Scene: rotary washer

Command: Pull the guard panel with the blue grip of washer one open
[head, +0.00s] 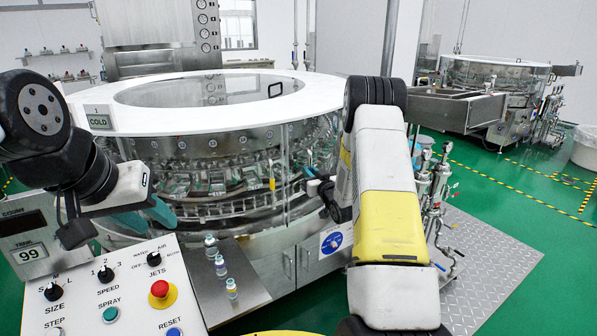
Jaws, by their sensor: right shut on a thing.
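Washer one (177,112) is the big round machine with a white ring top and a "1 COLD" sign (100,119). Clear guard panels (240,165) run around its side, and one carries a yellow grip (271,183). My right gripper (311,175) is at the panels right of the yellow grip, shut on the blue grip; my arm and fingers mostly hide that grip. Whether its panel stands ajar cannot be told. My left gripper (146,216) is open and empty, with teal fingers apart, in front of the washer's left side.
A control panel (130,285) with knobs and a red stop button stands at the lower left. Several small vials (220,266) stand on a metal shelf (245,287). Pipes and valves (436,185) rise at the right. A second washer (495,75) is at the back right.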

